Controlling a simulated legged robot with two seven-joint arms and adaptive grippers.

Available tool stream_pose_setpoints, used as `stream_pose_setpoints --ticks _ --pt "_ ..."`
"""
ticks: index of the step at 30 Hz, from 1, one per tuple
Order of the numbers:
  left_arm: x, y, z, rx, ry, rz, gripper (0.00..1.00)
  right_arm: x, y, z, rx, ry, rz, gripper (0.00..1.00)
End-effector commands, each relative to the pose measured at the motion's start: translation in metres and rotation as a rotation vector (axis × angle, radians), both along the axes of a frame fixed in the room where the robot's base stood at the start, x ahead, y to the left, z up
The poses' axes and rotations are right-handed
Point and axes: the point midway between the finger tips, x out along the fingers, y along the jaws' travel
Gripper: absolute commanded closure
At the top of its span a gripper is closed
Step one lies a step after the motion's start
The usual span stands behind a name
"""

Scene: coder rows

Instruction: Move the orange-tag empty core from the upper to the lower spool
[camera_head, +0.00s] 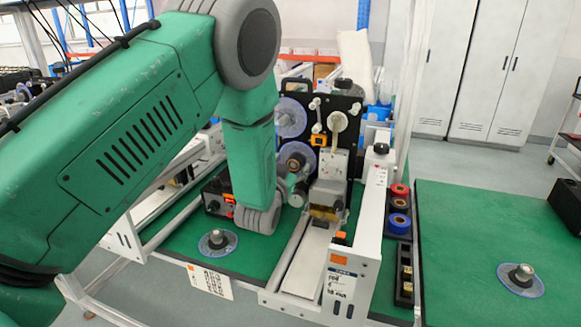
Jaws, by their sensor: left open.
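The coder with the orange tag (340,259) stands in the middle, with a black upright plate behind its spools. Its upper spool (290,118) is a translucent blue disc with a pale hub. Its lower spool (297,158) sits just below, partly hidden by my arm. A brownish ring, perhaps the empty core (295,161), shows around the lower spool's hub. My left gripper (294,181) is open, close in front of and below the lower spool. Its fingers are small and partly hidden by my wrist, so contact with the ring cannot be told. My right gripper is out of view.
A narrow rack holds red and blue rolls (398,222) right of the coder. Discs with metal hubs lie on the green surfaces at left (217,242) and right (520,279). A white upright post stands behind the rack. The right green tabletop (470,230) is mostly clear.

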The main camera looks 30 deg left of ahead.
Motion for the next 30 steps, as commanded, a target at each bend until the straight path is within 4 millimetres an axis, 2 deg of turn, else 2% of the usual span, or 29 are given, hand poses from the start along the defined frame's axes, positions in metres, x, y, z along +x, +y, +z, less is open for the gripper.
stream_pose_setpoints --ticks 5,15,19,24,30 --pt "-0.013 -0.004 0.0 0.0 0.001 -0.002 0.42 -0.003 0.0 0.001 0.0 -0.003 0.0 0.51" --pt "-0.08 -0.02 -0.002 -0.001 0.004 0.0 0.42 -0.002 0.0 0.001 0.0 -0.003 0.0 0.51" --pt "-0.1 -0.025 -0.002 -0.003 0.003 0.001 0.42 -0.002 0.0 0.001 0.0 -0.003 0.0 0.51" --pt "-0.113 -0.028 -0.002 -0.002 0.002 0.002 0.42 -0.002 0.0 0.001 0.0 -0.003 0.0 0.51" --pt "-0.114 -0.029 -0.002 -0.001 0.001 0.001 0.42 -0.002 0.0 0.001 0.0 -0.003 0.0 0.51"
